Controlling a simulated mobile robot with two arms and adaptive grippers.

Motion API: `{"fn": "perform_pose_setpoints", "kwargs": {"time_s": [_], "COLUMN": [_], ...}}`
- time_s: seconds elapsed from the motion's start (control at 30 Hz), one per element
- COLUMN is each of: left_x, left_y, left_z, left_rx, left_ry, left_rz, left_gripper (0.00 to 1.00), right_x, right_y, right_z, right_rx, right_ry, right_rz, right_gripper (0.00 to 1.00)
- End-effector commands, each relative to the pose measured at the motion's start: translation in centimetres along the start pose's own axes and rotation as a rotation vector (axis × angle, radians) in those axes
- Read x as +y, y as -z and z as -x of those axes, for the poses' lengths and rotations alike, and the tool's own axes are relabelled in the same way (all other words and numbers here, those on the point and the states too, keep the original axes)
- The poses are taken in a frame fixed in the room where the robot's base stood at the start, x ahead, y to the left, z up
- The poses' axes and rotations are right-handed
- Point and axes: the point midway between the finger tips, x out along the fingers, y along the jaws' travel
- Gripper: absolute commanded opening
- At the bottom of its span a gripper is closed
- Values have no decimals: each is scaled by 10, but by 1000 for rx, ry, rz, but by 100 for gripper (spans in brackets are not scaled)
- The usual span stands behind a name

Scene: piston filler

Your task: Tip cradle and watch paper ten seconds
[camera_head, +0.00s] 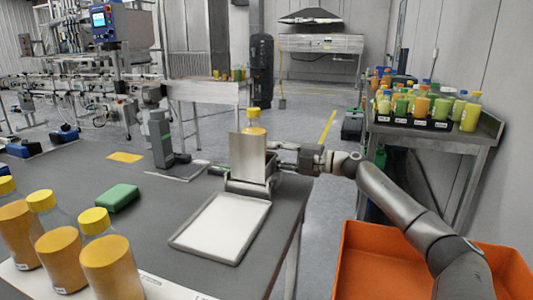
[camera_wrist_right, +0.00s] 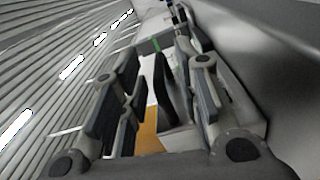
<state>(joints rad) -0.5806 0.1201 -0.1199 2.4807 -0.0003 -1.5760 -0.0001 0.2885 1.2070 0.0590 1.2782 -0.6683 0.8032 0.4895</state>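The cradle (camera_head: 247,160) is a metal holder with an upright plate, standing at the far end of a shallow tray (camera_head: 180,240). A bottle with a yellow cap (camera_head: 253,113) stands upright behind the plate, its body mostly hidden. White paper (camera_head: 224,226) lies flat in the tray and looks blank. My right gripper (camera_head: 282,160) reaches in from the right, close beside the cradle; its tips are partly hidden. In the right wrist view its fingers (camera_wrist_right: 150,100) stand apart, with an orange surface (camera_wrist_right: 148,132) showing in the gap. Contact cannot be told. My left gripper is not in view.
Several orange-filled bottles (camera_head: 106,262) stand at the table's front left, near a green block (camera_head: 118,197). A grey device (camera_head: 161,138) stands behind the tray. An orange bin (camera_head: 375,270) is at lower right, and a bottle rack (camera_head: 412,121) sits on the right-hand bench.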

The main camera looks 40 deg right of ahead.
Motion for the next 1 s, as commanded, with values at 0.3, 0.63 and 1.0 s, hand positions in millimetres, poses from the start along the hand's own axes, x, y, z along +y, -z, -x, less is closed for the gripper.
{"fn": "perform_pose_setpoints", "kwargs": {"time_s": [0.3,0.63,1.0], "left_x": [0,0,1], "left_y": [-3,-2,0], "left_z": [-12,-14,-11], "left_rx": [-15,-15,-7], "left_ry": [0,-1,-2], "left_rz": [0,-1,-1], "left_gripper": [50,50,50], "right_x": [1,0,0], "right_y": [0,0,1], "right_z": [-18,-20,-20], "right_rx": [1,1,1], "right_ry": [-1,1,1], "right_rz": [-1,0,0], "right_gripper": [30,30,0]}}
